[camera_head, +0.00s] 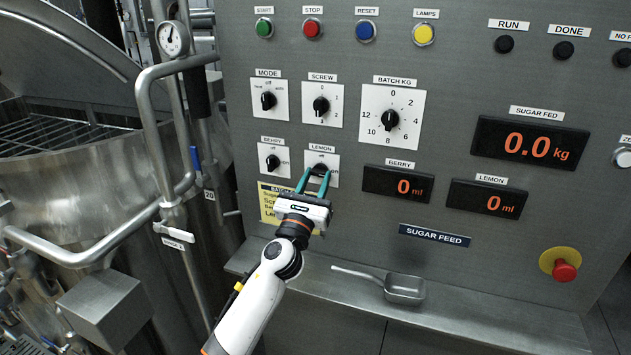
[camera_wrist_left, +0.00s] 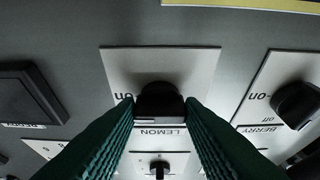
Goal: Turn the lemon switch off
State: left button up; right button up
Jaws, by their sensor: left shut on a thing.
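The lemon switch (camera_head: 320,168) is a black knob on a white plate under the LEMON label, on the grey control panel. My left gripper (camera_head: 316,174) reaches up to it from below, its two teal fingers on either side of the knob. In the left wrist view the knob (camera_wrist_left: 160,102) sits between the fingertips of my left gripper (camera_wrist_left: 160,108), which are shut on it. The fingers partly cover the plate, and I cannot tell which way the knob points. My right gripper is not in view.
The berry switch (camera_head: 272,162) is close on the left, and the screw dial (camera_head: 320,106) is just above. The berry display (camera_head: 399,186) and lemon display (camera_head: 487,199) both read 0 ml. A metal scoop (camera_head: 404,290) lies on the ledge below. Steel pipes (camera_head: 157,130) stand left.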

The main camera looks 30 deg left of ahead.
pick_arm(q)
jog(key=shift+n, duration=0.3)
jog(key=n+g+y, duration=0.1)
jog(key=n, duration=0.3)
jog(key=n+g+y, duration=0.1)
jog(key=n+y, duration=0.1)
jog(key=n, duration=0.2)
jog(key=n+g+y, duration=0.1)
jog(key=n+y, duration=0.1)
jog(key=n, duration=0.2)
jog(key=shift+d+r+g, duration=0.2)
jog(key=shift+d+g, duration=0.15)
jog(key=shift+g, duration=0.05)
jog(key=n+g+p, duration=0.1)
jog(key=n, duration=0.1)
jog(key=n+g+y+p, duration=0.1)
jog(key=n, duration=0.2)
jog(key=shift+w+d+r+p, duration=0.1)
jog(key=shift+r+p, duration=0.1)
jog(key=shift+p, duration=0.2)
jog(key=shift+n+g+p, duration=0.8)
jog(key=shift+n+p, duration=0.65)
jog(key=shift+n, duration=0.95)
jog(key=shift+h, duration=0.3)
jog(key=o, duration=1)
